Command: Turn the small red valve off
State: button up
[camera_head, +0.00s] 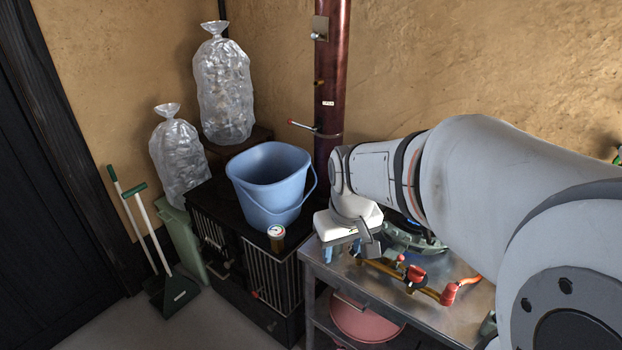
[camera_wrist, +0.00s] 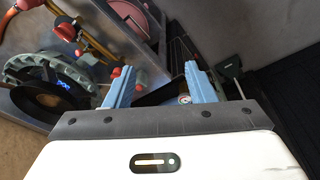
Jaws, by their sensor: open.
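A small red valve handle (camera_head: 415,274) sits on a brass pipe on the metal table, right of my gripper. Another red fitting (camera_head: 450,293) is at the pipe's right end, by an orange hose. In the wrist view, a red part of this pipework (camera_wrist: 66,31) shows at the upper left; which fitting it is I cannot tell. My gripper (camera_head: 341,251) is above the table's left corner, apart from the red handle. In the wrist view its blue fingers (camera_wrist: 160,72) are spread with nothing between them. The handle's exact angle is too small to tell.
A green round device (camera_head: 415,238) lies behind the pipe, partly hidden by my arm. A blue bucket (camera_head: 268,183) and a gauge (camera_head: 276,231) stand on the black cabinet (camera_head: 215,205) at left. A red-tipped lever (camera_head: 303,126) juts from the dark red column (camera_head: 331,85).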

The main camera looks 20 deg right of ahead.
jog(key=w+d+f+n+p, duration=0.1)
jog(key=w+d+f, duration=0.3)
jog(key=w, duration=0.2)
jog(key=w+d+f+g+p, duration=0.1)
jog(key=w+d+f+p, duration=0.1)
jog(key=w+d+f, duration=0.2)
jog(key=w+d+f+n+p, duration=0.1)
jog(key=w+d+f, duration=0.3)
jog(key=w, duration=0.3)
jog(key=shift+w+d+f+n+g, duration=0.15)
jog(key=shift+w+d+n+g, duration=0.15)
jog(key=shift+w+d+g, duration=0.1)
jog(key=f+p, duration=0.1)
jog(key=f, duration=0.7)
jog(key=shift+d+p, duration=0.2)
jog(key=shift+p, duration=0.2)
jog(key=shift+c, duration=0.4)
jog(key=c, duration=0.8)
jog(key=shift+a, duration=0.4)
jog(key=shift+d+f, duration=0.1)
jog(key=shift+d, duration=0.25)
jog(key=shift+c, duration=0.2)
